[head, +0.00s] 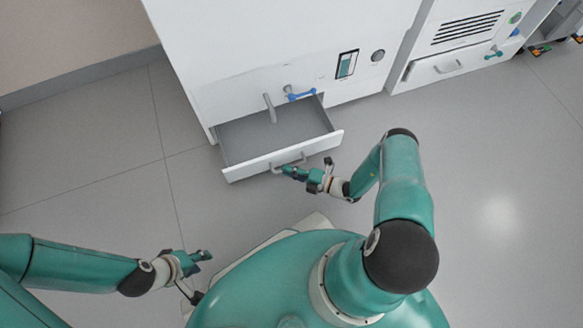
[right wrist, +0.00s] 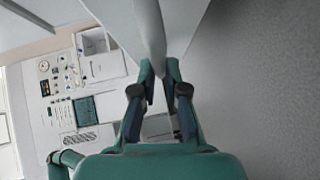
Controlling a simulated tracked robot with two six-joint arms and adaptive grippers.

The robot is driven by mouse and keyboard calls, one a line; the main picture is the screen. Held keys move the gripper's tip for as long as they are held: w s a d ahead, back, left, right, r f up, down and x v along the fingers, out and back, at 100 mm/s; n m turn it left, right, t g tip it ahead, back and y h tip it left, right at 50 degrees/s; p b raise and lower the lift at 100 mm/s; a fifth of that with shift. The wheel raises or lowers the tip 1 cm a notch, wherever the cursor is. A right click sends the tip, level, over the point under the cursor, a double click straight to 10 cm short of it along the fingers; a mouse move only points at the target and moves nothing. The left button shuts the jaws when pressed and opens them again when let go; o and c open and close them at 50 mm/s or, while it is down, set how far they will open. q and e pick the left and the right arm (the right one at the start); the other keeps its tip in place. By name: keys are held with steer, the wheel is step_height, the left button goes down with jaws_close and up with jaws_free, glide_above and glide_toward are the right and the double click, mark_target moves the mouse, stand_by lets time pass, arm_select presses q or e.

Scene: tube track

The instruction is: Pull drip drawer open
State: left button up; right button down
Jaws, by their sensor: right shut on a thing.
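The drip drawer (head: 235,173) at the bottom of the white cabinet is pulled out in the head view, with its empty grey inside showing. My right gripper (head: 287,171) is at the grey bar handle (head: 302,157) on the drawer front and is shut on it. In the right wrist view the handle (right wrist: 150,40) runs down between the fingers of my right gripper (right wrist: 160,85). My left gripper (head: 203,256) is away from the drawer at the lower left, over the floor; its finger gap is too small to tell.
The white cabinet (head: 230,60) stands behind the drawer, with a grey spout (head: 269,107) and a blue-handled valve (head: 300,96) above it. Another white unit (head: 440,65) with a vent stands at the right. The grey floor (head: 480,180) is clear to the right.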

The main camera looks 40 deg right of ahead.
steer(key=s, duration=0.3)
steer(key=shift+a+f, duration=0.25)
steer(key=shift+a, duration=0.05)
steer(key=c, duration=1.3)
jaws_free()
steer(key=shift+f, duration=0.1)
steer(key=shift+o, duration=0.5)
steer(key=v, duration=1.2)
steer(key=shift+w, duration=0.1)
